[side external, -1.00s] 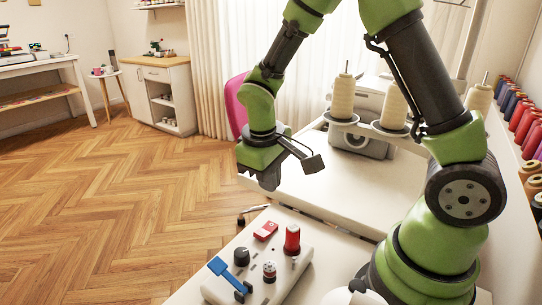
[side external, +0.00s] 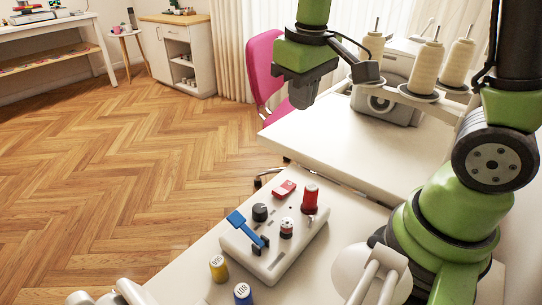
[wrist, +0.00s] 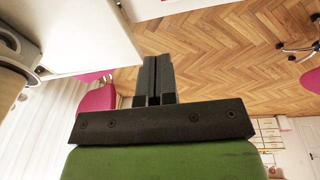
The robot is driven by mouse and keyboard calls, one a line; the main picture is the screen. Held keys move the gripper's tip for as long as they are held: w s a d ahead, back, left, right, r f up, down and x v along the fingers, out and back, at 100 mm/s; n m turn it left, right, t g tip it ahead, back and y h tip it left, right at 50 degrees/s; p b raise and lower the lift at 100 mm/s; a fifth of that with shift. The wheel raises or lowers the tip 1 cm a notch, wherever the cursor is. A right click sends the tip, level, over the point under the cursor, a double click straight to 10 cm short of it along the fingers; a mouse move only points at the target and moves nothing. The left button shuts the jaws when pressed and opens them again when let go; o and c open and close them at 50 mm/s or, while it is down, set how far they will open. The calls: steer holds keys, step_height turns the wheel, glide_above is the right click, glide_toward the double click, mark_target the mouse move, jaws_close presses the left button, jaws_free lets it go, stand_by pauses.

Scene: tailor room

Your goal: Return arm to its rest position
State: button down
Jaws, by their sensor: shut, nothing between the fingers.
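My gripper (side external: 304,94) hangs in the upper middle of the side external view, pointing down. It is above the left end of the white table (side external: 345,135), clear of any surface. In the wrist view my gripper (wrist: 159,62) has its two dark fingers together with nothing between them. The green arm rises out of the top of the side external view, so its middle part is hidden.
A white board (side external: 268,262) holds a blue lever (side external: 241,228), a red spool (side external: 310,198), a black knob (side external: 260,212) and a red block (side external: 284,189). Yellow (side external: 218,268) and blue (side external: 243,293) cylinders stand nearby. Cream thread cones (side external: 425,70) stand behind. A pink chair (side external: 264,66) is beyond.

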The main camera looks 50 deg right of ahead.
steer(key=s+a+r+m+t+y, duration=0.3)
steer(key=s+r, duration=0.5)
steer(key=s, duration=0.3)
steer(key=shift+a+t, duration=0.55)
steer(key=shift+t, duration=0.85)
steer(key=shift+s, duration=0.1)
